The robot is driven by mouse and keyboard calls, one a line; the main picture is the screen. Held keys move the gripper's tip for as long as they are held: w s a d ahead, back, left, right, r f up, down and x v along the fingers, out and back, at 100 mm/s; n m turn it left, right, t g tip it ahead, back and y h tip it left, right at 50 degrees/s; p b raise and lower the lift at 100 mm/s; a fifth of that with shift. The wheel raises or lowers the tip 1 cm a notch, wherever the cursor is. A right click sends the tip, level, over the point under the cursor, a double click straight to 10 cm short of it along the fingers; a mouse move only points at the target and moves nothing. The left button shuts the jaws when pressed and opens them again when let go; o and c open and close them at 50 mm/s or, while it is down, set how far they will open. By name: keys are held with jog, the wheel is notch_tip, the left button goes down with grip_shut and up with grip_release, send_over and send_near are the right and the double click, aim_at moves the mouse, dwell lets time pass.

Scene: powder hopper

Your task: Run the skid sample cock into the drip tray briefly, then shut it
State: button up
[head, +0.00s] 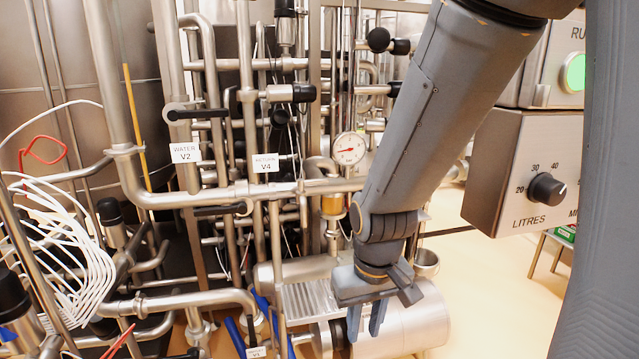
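My gripper (366,325) points down in the lower middle of the head view, over a large steel cylinder (415,318). Its two fingers are apart with nothing visible between them. A brass-coloured fitting (332,205) hangs below the pressure gauge, up and left of my gripper. A small round steel cup (427,262) shows just right of and behind my gripper, partly hidden by it. I cannot tell which fitting is the sample cock or whether the cup is the drip tray. My arm hides part of the pipework.
Labelled valves V2 (185,153) and V4 (265,163) sit among dense pipes on the left. Blue handles (236,337) are low in the picture. The LITRES control box (520,170) stands right of my arm. White hoses (65,250) hang at far left.

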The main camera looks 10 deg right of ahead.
jog(key=shift+o, duration=0.7)
jog(key=w+d+n+t+p, duration=0.1)
jog(key=w+n+t, duration=0.2)
jog(key=w, duration=0.8)
jog(key=shift+w+r+n+t+p, duration=0.3)
jog(key=shift+w+n+t, duration=0.1)
jog(key=shift+n, duration=0.2)
jog(key=n+t+p, duration=0.4)
jog(key=n+t, duration=0.9)
send_near(326, 182)
jog(key=w, duration=0.2)
jog(key=w+b, duration=0.2)
jog(key=w, duration=0.5)
jog(key=shift+w, duration=0.15)
jog(key=shift+w+r+b, duration=0.15)
jog(key=shift+w+b, duration=0.2)
jog(key=shift+w, duration=0.45)
jog(key=shift+c, duration=0.4)
grip_shut()
